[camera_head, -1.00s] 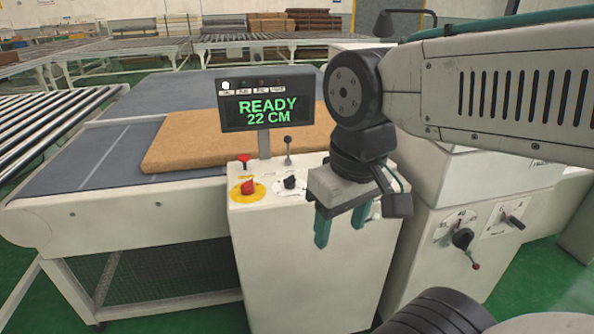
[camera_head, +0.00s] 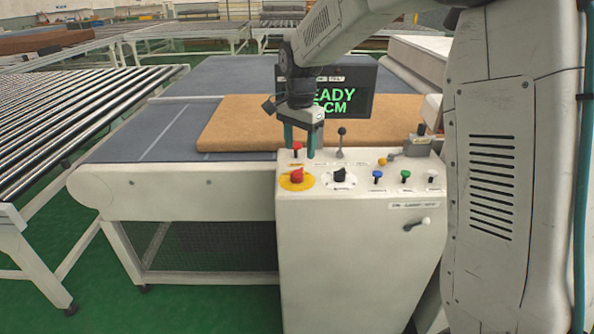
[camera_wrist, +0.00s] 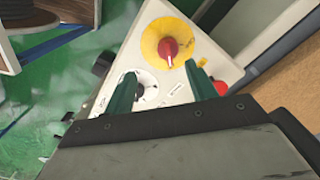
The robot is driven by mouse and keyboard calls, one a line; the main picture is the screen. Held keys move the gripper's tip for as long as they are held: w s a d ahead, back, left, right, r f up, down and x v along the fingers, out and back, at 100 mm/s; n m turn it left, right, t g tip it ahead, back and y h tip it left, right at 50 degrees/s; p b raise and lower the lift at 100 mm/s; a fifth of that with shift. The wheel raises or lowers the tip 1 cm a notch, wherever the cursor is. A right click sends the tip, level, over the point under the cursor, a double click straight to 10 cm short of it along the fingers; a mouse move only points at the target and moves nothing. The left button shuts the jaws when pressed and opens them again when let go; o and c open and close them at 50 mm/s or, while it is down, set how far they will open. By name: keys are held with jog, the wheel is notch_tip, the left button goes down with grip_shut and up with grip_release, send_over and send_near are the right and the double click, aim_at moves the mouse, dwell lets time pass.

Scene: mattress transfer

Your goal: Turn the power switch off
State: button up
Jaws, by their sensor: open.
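The white control console (camera_head: 360,270) stands in the middle of the head view. Its top has a red knob on a yellow disc (camera_head: 297,177), a black rotary knob on a white dial (camera_head: 340,175) and a red button (camera_head: 297,147). A small lever (camera_head: 417,223) is on its front under an unreadable label. I cannot tell which control is the power switch. My gripper (camera_head: 300,145) is open and empty, pointing down above the console's left back part. In the wrist view, the red knob (camera_wrist: 168,47) lies just beyond the fingertips (camera_wrist: 162,78).
A screen (camera_head: 325,98) behind my gripper shows green text, partly hidden. A brown mattress (camera_head: 240,123) lies on the conveyor behind the console. Rollers (camera_head: 90,110) run at left.

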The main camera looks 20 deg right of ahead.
aim_at(297, 170)
jog(key=shift+w+a+f, duration=0.1)
jog(key=shift+w+f, duration=0.4)
jog(key=shift+w, duration=0.1)
jog(key=shift+w+f+m, duration=0.15)
jog(key=shift+f+m, duration=0.15)
jog(key=shift+f, duration=0.05)
notch_tip(297, 170, down, 7)
jog(key=shift+f, duration=0.2)
jog(key=c, duration=1)
